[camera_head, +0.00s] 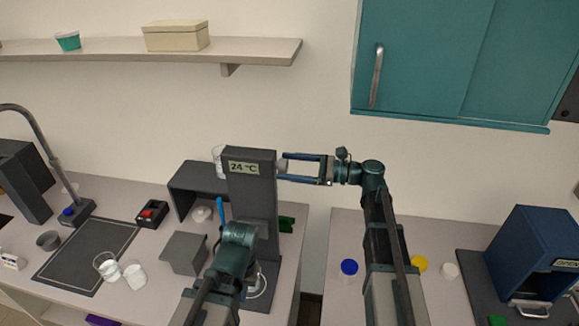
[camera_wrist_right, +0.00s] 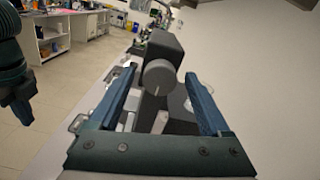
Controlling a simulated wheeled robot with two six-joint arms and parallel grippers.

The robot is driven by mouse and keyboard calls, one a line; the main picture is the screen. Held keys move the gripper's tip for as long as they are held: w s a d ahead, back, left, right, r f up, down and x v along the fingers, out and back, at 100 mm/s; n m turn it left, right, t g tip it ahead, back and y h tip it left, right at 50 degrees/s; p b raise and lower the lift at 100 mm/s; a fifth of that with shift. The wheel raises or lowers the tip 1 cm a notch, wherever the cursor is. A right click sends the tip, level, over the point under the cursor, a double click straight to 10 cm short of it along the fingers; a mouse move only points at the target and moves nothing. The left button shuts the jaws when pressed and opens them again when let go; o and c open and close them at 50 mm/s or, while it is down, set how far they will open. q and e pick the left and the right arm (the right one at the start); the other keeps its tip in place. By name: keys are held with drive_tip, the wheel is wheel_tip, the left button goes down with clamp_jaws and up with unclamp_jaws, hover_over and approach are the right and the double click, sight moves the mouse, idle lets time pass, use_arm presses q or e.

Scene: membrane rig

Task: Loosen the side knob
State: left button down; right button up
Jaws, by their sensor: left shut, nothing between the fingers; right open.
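A grey block (camera_head: 184,253) and a red-buttoned box (camera_head: 152,213) stand left of the tower. Glass beakers (camera_head: 134,275) sit near a dark mat (camera_head: 86,256). A gap separates the two counters. A blue-lidded jar (camera_head: 348,268) stands on the right counter.

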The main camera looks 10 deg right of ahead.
drive_tip(key=shift+a, duration=0.1)
clamp_jaws()
idle(0.4)
drive_tip(key=shift+n, duration=0.3)
drive_tip(key=n, duration=0.3)
drive_tip(key=shift+n, duration=0.4)
drive_tip(key=n, duration=0.9)
drive_tip(key=shift+f+n, duration=0.1)
drive_tip(key=shift+n, duration=2.1)
